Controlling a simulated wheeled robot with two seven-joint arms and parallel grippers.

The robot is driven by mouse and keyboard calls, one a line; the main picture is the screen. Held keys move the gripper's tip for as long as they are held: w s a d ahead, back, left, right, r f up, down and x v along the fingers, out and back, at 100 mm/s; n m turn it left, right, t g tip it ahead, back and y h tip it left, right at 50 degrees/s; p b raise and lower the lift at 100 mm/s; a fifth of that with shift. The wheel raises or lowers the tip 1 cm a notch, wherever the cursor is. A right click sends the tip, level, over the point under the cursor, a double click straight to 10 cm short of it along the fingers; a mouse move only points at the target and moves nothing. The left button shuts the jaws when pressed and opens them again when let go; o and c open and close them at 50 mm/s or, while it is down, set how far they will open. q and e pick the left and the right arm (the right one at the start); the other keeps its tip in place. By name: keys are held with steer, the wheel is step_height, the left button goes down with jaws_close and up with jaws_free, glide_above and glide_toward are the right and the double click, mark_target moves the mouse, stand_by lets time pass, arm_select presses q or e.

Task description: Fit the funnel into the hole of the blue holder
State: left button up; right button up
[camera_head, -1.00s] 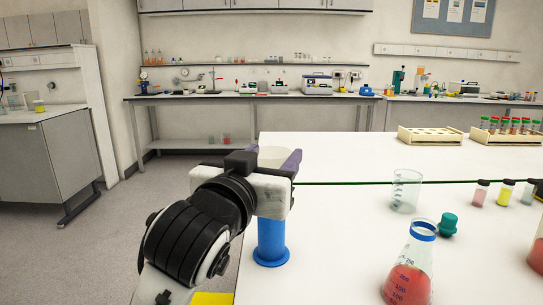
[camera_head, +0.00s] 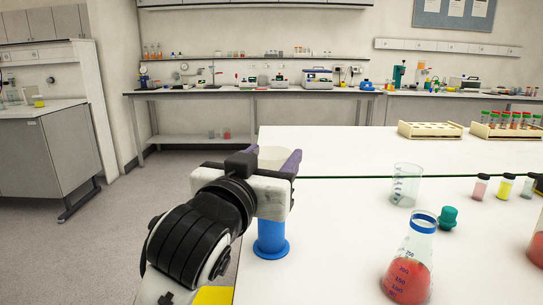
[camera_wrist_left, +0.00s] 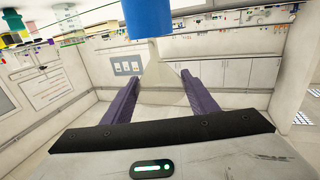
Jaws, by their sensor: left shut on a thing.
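The pale, translucent funnel (camera_head: 272,154) is held between the purple fingers of my left gripper (camera_head: 290,160). In the left wrist view the funnel (camera_wrist_left: 165,80) shows between the two fingers, with its narrow end toward the blue holder (camera_wrist_left: 148,16). In the head view the blue holder (camera_head: 270,240) stands upright on the white table, just below my gripper. Its top and hole are hidden behind the gripper body. I cannot tell whether the stem is inside the hole or only lined up with it. My right gripper is not in view.
A clear beaker (camera_head: 405,185), a teal stopper (camera_head: 447,217) and a flask of red liquid (camera_head: 410,268) stand to the right on the table. Small vials (camera_head: 505,187) and tube racks (camera_head: 430,131) are farther right and back. The table's left edge is near the holder.

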arm_select(q)
steer(key=shift+f+b, duration=0.35)
steer(key=shift+f, duration=0.35)
steer(key=shift+p, duration=0.4)
steer(key=shift+f+b, duration=0.5)
steer(key=shift+f, duration=0.4)
stand_by(0.4)
steer(key=o, duration=1.1)
steer(key=shift+s, duration=0.1)
